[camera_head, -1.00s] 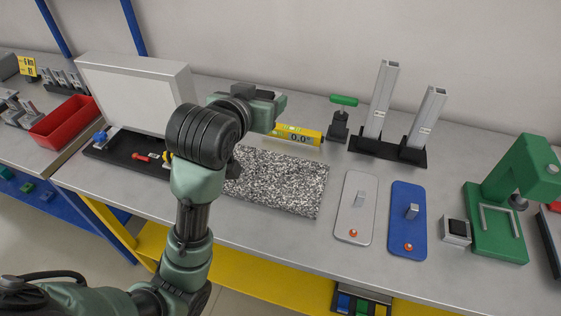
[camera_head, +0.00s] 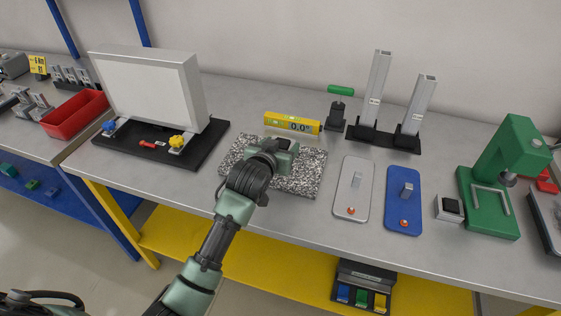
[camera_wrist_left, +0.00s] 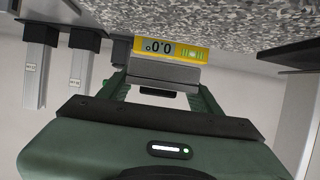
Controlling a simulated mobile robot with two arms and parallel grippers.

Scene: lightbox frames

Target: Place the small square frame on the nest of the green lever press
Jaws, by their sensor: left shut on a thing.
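My left gripper (camera_head: 284,145) is over the speckled granite plate (camera_head: 232,158), pointing toward the back of the bench. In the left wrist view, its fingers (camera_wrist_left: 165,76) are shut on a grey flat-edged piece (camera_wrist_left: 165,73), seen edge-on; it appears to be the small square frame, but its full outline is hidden. The head view hides the held piece behind the gripper. The green lever press (camera_head: 516,145) stands at the right of the bench. Its nest (camera_head: 491,200), a pale U-shaped rail on the green base, looks empty. My right gripper is not in view.
A yellow digital level (camera_head: 292,123) lies behind the granite plate. A white plate (camera_head: 352,190), a blue plate (camera_head: 404,214) and a small grey box (camera_head: 449,208) lie between the granite and press. Two upright profiles (camera_head: 378,88) stand behind. The lightbox (camera_head: 152,85) is at left.

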